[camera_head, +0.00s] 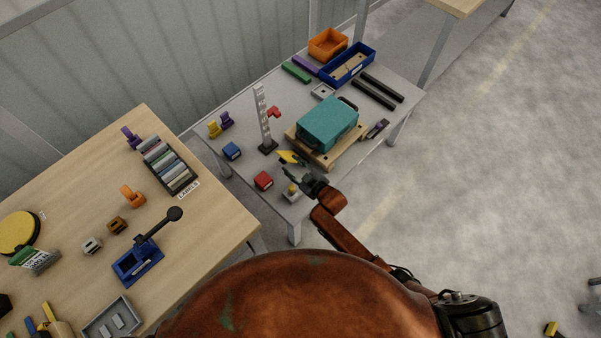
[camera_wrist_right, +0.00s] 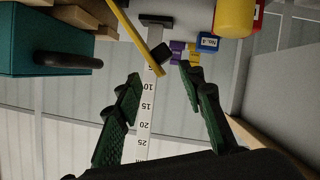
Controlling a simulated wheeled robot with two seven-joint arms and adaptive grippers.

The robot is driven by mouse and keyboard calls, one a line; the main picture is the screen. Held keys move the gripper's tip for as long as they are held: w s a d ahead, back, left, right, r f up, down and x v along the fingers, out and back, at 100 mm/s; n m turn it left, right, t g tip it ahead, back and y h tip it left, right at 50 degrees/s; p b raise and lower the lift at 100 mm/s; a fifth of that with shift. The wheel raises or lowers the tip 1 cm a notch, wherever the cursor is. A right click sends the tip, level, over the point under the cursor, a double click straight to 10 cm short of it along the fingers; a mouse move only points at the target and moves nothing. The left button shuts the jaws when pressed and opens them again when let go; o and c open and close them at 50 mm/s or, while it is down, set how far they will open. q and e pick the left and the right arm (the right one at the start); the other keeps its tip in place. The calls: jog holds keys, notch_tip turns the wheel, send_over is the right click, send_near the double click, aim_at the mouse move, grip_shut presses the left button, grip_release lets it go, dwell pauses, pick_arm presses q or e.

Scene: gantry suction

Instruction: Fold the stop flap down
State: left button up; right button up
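The stop flap appears to be the yellow bar (camera_head: 289,157) at the near left corner of the wooden base (camera_head: 318,160). A teal box (camera_head: 328,122) sits on that base. In the right wrist view the yellow bar (camera_wrist_right: 132,36) runs obliquely at the top, with a dark block beside its lower end. My right gripper (camera_head: 297,176) is just on the near side of the bar. In the right wrist view its green-padded fingers (camera_wrist_right: 163,92) are spread, with nothing held between them; the bar's end lies just beyond the tips. My left gripper is not in view.
A scale post (camera_head: 263,120) stands behind the flap. A wooden table (camera_head: 215,215) stands at left.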

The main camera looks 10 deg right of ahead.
jog(key=v, duration=0.6)
jog(key=shift+s+r, duration=0.15)
jog(key=shift+s, duration=0.15)
